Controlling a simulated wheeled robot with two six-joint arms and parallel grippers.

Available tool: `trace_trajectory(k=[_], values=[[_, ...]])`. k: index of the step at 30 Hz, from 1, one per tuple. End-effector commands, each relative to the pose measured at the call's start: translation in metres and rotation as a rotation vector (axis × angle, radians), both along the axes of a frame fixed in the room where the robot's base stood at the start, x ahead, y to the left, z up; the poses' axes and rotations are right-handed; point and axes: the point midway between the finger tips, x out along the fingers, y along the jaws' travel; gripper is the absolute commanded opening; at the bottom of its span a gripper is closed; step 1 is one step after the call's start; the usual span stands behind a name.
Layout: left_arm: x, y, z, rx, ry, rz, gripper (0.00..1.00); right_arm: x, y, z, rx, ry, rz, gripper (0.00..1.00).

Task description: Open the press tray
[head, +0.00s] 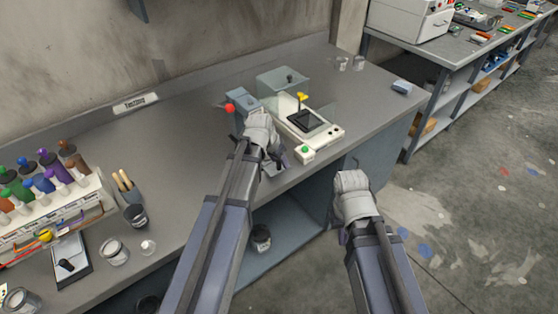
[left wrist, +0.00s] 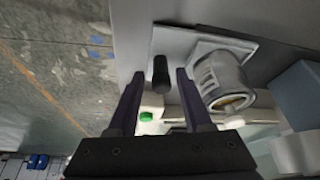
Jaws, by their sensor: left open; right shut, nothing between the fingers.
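The press (head: 318,124) is a white-based machine on the bench, with a dark square plate, a yellow knob and a green button (head: 305,149). In the left wrist view, a pale tray plate (left wrist: 172,40) carries a metal tin (left wrist: 222,80) and a black upright handle (left wrist: 161,74). My left gripper (head: 270,150) is at the press's left front; its own hand partly hides the tray in the head view. Its open fingers (left wrist: 160,85) stand either side of the black handle, with gaps showing. My right gripper (head: 352,163) is shut and empty, in front of the bench edge.
A blue-grey unit (head: 241,101) with a red ball knob (head: 230,108) stands left of the press.

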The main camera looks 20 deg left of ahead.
Motion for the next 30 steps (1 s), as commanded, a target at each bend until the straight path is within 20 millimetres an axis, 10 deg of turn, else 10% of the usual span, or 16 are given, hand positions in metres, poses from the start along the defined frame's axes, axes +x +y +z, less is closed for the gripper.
trace_trajectory(k=[14,30], values=[[-0.002,0.001,0.007,0.000,0.000,0.000,0.57,0.000,0.000,0.007,0.000,0.000,0.000,0.00],[-0.025,0.010,0.068,0.000,0.000,0.000,0.57,0.000,0.000,0.068,0.000,0.000,0.000,0.00]])
